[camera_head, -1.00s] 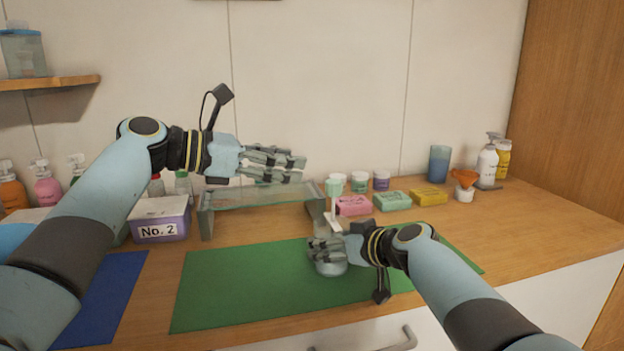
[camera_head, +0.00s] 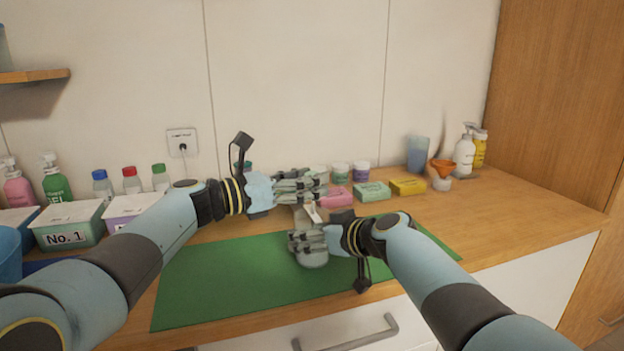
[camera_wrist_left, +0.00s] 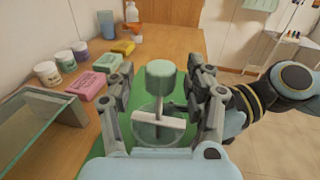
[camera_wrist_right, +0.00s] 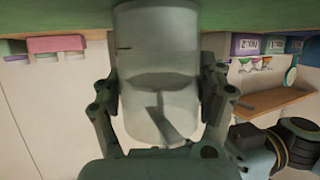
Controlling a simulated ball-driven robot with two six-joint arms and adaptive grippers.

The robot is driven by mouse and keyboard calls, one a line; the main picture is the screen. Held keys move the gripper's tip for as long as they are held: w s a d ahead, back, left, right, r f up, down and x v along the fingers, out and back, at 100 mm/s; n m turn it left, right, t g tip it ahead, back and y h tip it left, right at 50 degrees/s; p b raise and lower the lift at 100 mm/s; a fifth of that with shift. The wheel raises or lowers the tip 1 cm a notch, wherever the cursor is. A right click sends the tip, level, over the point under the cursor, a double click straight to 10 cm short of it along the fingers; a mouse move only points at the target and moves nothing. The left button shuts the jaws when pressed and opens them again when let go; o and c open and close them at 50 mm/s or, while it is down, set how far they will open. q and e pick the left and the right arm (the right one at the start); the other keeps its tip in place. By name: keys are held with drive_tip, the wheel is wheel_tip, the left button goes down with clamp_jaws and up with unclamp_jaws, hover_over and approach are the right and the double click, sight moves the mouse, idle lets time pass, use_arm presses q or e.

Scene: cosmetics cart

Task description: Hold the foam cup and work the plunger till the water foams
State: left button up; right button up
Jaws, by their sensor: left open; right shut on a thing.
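The foam cup (camera_wrist_right: 157,85) is a clear, see-through cup between the fingers of my right gripper (camera_head: 310,243). My right gripper is shut on it, low over the green mat (camera_head: 220,285). In the right wrist view the cup fills the space between the fingers. The plunger knob (camera_wrist_left: 160,82) is pale green, on a white crosspiece (camera_wrist_left: 158,120) above the cup's round rim. My left gripper (camera_head: 302,186) is open, just above the cup, with its fingers on either side of the knob in the left wrist view. Its fingers hide the knob in the head view.
Pink (camera_head: 336,199), green (camera_head: 372,191) and yellow (camera_head: 408,186) soap bars lie behind the grippers, with small jars beyond. A glass-topped stand (camera_wrist_left: 40,125) is close by in the left wrist view. Lidded boxes (camera_head: 68,226) and bottles stand at left. The mat's left part is clear.

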use_arm(q)
drive_tip(key=shift+w+d, duration=0.25)
drive_tip(key=shift+d, duration=0.25)
clamp_jaws()
